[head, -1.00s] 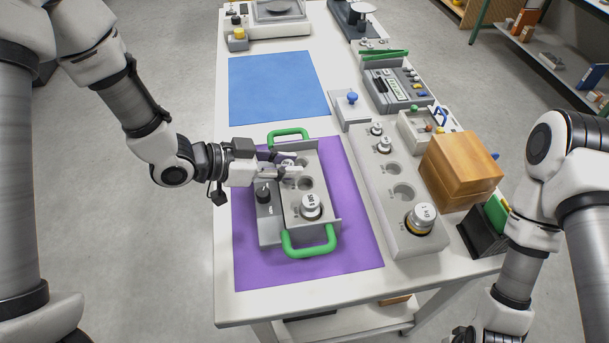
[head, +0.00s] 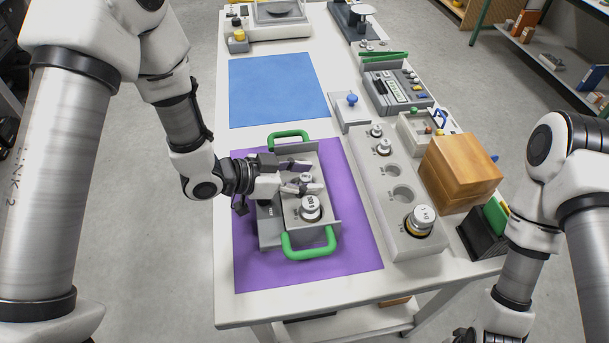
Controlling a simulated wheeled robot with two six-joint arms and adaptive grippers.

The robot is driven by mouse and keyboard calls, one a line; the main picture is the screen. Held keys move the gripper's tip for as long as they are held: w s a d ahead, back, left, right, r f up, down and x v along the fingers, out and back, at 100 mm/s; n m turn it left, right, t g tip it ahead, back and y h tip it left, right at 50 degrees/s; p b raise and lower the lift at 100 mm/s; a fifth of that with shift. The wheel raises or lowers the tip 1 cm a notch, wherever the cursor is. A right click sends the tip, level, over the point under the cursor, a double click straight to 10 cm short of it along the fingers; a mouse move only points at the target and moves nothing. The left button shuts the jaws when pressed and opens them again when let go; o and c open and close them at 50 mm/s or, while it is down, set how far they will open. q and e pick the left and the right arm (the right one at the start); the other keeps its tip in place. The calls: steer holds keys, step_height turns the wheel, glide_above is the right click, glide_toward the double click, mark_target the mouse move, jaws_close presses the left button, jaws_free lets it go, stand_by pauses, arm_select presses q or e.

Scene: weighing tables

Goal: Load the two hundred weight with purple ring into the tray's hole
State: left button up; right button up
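The grey tray (head: 269,232) with two green handles (head: 309,254) stands on the purple mat (head: 350,240). A large silver weight (head: 311,208) sits in its near part. A smaller silver weight (head: 306,177), likely the two hundred one, is between the fingers of my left gripper (head: 306,177), at the tray's middle hole. Its ring is mostly hidden, and I cannot tell how deep it sits. The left fingers look spread, with gaps beside the weight. Only my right arm shows at the lower right; its fingertips are out of frame.
A grey weight block (head: 372,205) right of the mat holds several weights, including a large one with a yellow ring (head: 420,219), and has empty holes. A wooden box (head: 461,170) stands beside it. The blue mat (head: 278,88) behind is clear.

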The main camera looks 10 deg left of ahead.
arm_select(q)
steer(key=shift+s+a+r, duration=0.15)
steer(key=shift+a, duration=0.15)
steer(key=p+v, duration=0.1)
steer(key=v, duration=0.9)
steer(key=shift+s+a+r, duration=0.1)
steer(key=shift+a+r, duration=0.05)
steer(key=shift+r, duration=0.05)
steer(key=shift+s+a, duration=0.25)
steer(key=shift+a, duration=0.05)
stand_by(1.3)
